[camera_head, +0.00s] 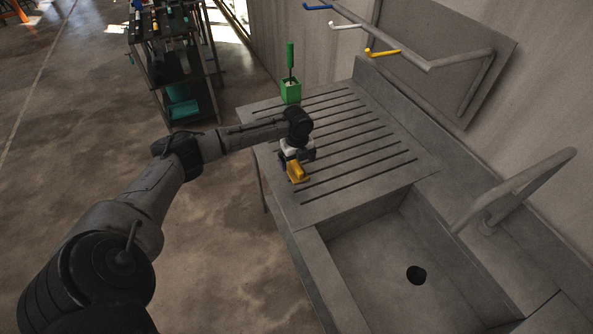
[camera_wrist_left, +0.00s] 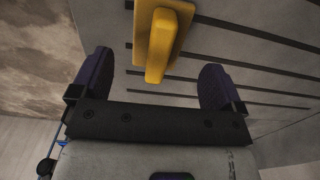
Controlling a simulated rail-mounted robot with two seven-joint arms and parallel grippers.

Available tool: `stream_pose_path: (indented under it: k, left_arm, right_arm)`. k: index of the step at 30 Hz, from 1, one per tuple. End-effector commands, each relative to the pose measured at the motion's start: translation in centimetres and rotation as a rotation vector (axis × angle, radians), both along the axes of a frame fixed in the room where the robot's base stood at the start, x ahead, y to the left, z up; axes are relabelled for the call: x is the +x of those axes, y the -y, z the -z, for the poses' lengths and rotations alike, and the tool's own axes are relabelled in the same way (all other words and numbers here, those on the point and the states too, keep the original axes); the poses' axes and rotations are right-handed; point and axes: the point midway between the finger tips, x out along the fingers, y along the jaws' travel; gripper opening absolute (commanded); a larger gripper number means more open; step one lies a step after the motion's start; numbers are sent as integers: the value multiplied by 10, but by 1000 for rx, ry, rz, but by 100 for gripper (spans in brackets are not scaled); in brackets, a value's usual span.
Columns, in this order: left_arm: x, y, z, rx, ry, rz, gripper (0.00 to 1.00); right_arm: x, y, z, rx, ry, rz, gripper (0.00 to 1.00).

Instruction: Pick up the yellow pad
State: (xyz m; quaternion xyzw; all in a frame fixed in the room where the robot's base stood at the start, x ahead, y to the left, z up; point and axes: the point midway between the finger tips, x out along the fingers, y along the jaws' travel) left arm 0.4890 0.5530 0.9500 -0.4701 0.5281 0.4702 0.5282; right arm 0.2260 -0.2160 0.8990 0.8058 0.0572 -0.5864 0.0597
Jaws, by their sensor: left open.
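The yellow pad (camera_head: 298,172) lies on the grooved drainboard (camera_head: 345,125), near its front left edge. In the left wrist view the yellow pad (camera_wrist_left: 162,40) shows a raised bar on a flat base. My left gripper (camera_head: 297,157) is above and right beside the pad in the head view. In the left wrist view the left gripper (camera_wrist_left: 155,88) is open, its two dark fingers apart, with the bar ahead of the gap between them. I cannot tell whether any finger touches it. My right gripper is not in view.
A green holder (camera_head: 291,91) with a green-handled brush stands at the drainboard's back left corner. A sink basin (camera_head: 385,265) and a tap (camera_head: 520,190) lie to the right. A wall rail with coloured hooks (camera_head: 383,52) is behind. A tool cart (camera_head: 170,65) stands at upper left.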

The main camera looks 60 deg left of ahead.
Motion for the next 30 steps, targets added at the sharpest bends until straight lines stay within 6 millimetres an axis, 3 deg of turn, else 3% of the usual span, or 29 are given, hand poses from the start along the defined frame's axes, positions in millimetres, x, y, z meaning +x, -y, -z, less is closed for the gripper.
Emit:
stream_pose_path:
  k: [9,17,30]
  left_arm:
    - [-2,-1,40,0,-2,0,94]
    - [-2,-1,44,1,0,1,94]
    - [-2,-1,43,1,0,1,52]
  right_arm:
    - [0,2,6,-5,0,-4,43]
    - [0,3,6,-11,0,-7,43]
    - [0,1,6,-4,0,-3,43]
